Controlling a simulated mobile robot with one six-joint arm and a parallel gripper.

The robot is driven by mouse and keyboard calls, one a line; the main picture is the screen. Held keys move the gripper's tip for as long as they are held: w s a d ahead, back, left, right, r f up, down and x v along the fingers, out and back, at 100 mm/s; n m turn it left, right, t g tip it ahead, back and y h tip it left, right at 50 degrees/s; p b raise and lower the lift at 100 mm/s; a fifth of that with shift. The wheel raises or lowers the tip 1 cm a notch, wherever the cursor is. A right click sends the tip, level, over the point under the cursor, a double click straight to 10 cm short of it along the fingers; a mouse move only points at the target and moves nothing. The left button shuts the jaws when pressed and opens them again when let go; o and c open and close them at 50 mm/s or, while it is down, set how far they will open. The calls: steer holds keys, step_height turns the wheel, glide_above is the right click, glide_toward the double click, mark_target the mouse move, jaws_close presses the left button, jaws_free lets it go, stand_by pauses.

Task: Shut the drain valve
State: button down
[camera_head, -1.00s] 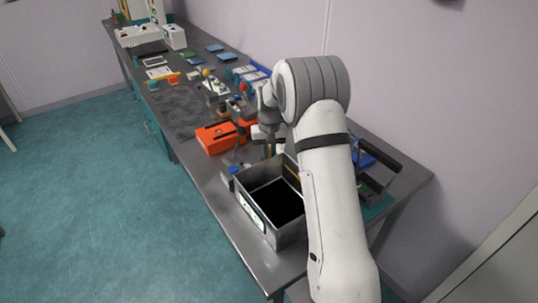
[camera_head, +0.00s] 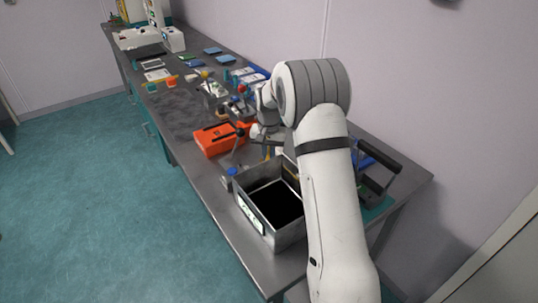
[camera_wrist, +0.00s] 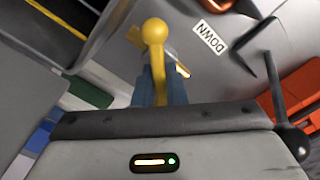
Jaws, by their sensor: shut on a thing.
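In the wrist view a yellow lever (camera_wrist: 154,32) with a rounded end stands between the blue-grey fingers of my gripper (camera_wrist: 158,80). The gripper is shut on this lever. The lever looks like the valve's handle, but no label naming a drain valve can be read. A white label reading DOWN (camera_wrist: 209,38) is on the grey surface beside it. In the head view my gripper (camera_head: 262,140) is at the bench behind the open metal box, and my arm hides much of it. I cannot make out the yellow lever clearly there.
An open metal box (camera_head: 239,194) stands just in front of the gripper. An orange case (camera_head: 212,141) lies to its left. A dark rod with a black ball (camera_wrist: 298,142) is close beside my gripper. Small items crowd the bench farther back; the floor at left is clear.

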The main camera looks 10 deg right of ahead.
steer(key=shift+w+r, duration=0.1)
steer(key=c, duration=1.5)
jaws_free()
steer(key=shift+r+b, duration=0.35)
steer(key=shift+r, duration=3.5)
